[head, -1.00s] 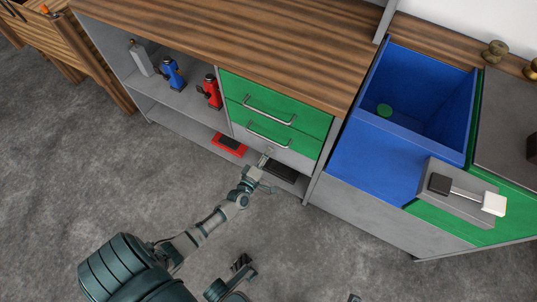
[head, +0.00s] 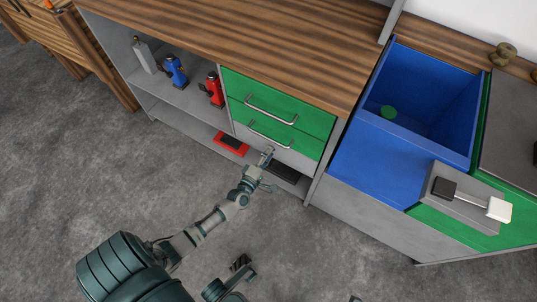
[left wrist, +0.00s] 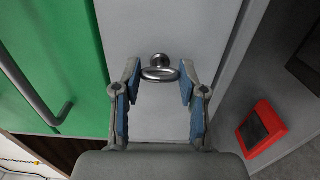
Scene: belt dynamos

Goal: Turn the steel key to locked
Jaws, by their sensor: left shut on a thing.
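The steel key (left wrist: 160,70) has a ring-shaped bow and sits on a light grey panel (left wrist: 165,25). In the head view that panel (head: 290,157) lies below the green drawers. My left gripper (head: 266,155) reaches up to the panel there. In the left wrist view my left gripper (left wrist: 159,85) has its blue-padded fingers on either side of the key's ring, closed on it. The key's far end is hidden at the panel. A dark jointed part of mine, probably my right gripper (head: 240,264), shows low in the head view; its jaws are unclear.
Green drawers (head: 280,95) with bar handles are just above. A red tray-like object (head: 231,144) lies left of the gripper, a dark object (head: 281,173) to its right. A blue bin (head: 372,160) stands at right. The floor in front is clear.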

